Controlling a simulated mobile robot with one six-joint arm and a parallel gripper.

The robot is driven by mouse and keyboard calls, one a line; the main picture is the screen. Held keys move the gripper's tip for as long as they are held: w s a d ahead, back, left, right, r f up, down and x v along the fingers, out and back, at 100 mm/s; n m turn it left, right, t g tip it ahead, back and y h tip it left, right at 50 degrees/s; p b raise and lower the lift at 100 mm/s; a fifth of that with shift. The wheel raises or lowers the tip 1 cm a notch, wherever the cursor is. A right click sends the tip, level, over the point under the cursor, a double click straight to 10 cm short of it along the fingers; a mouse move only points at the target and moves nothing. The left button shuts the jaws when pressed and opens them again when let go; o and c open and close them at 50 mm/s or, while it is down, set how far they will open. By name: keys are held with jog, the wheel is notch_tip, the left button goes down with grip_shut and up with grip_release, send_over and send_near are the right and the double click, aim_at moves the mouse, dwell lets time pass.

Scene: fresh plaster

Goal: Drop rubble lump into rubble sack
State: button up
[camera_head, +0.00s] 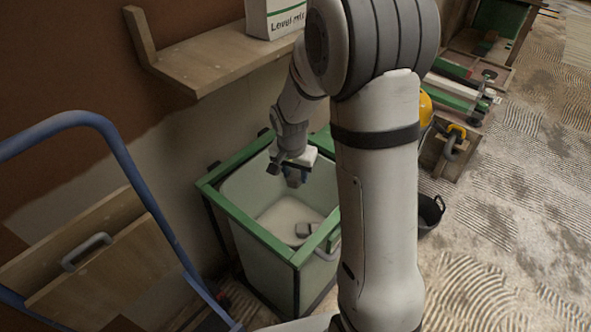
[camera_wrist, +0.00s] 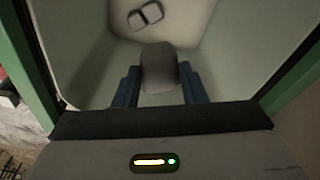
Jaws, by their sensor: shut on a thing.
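The rubble sack (camera_head: 240,185) is a pale, open-topped liner in a green-rimmed frame, standing by the wall. Its pale inner wall also fills much of the wrist view (camera_wrist: 230,35). My gripper (camera_head: 293,178) points down inside the sack's opening. In the wrist view my gripper (camera_wrist: 158,88) has its blue fingers shut on a grey rubble lump (camera_wrist: 159,66), held above the sack's floor. In the head view the held lump is mostly hidden by the gripper.
A wooden shelf (camera_head: 205,62) with a white box (camera_head: 275,18) is on the wall above the sack. A blue tubular handle (camera_head: 125,155) and wooden boards (camera_head: 105,250) stand at left. A black bucket (camera_head: 430,212) is at right. Ridged floor lies open further right.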

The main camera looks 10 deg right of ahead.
aim_at(293, 178)
jog(key=shift+f, duration=0.3)
jog(key=o, duration=1.1)
jog(key=shift+o, duration=0.2)
jog(key=r, duration=0.2)
jog(key=r+p, duration=0.1)
jog(key=r, duration=0.2)
jog(key=r+p, duration=0.1)
jog(key=r, duration=0.1)
jog(key=shift+s+a+r, duration=0.35)
jog(key=shift+s+r, duration=0.05)
